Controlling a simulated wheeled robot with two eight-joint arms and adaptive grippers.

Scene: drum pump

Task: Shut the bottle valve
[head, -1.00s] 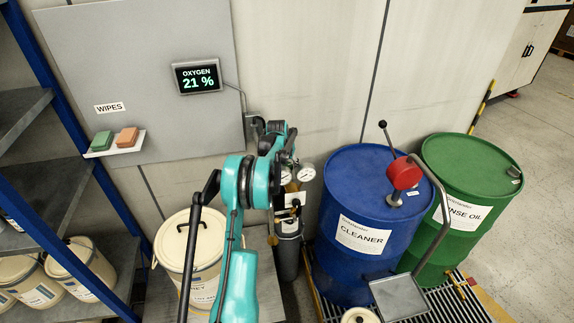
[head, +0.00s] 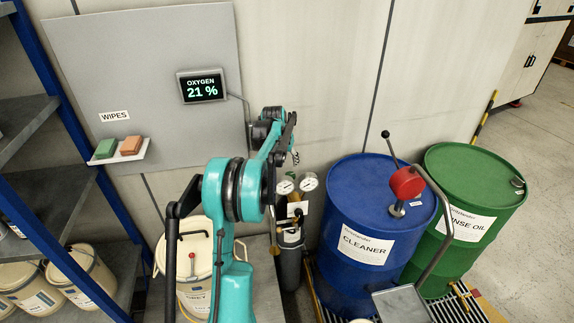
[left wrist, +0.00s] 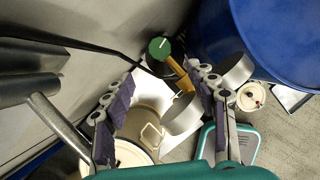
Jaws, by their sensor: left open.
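The gas bottle (head: 290,268) stands by the wall, left of the blue drum, with two round gauges (head: 308,181) and brass fittings at its top. In the left wrist view its green valve knob (left wrist: 160,47) sits on a brass stem (left wrist: 181,76). My left gripper (head: 292,152) is above and behind the gauges in the head view. In the left wrist view its two purple-padded fingers (left wrist: 160,80) are spread and empty, with the knob beyond their tips, roughly between them. My right gripper is not in view.
The blue cleaner drum (head: 345,210) with a red hand pump (head: 406,183) stands right of the bottle, the green drum (head: 480,175) beyond it. A cream bucket (head: 197,245) is on the left. A wall panel (head: 140,60) holds the oxygen display (head: 202,87).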

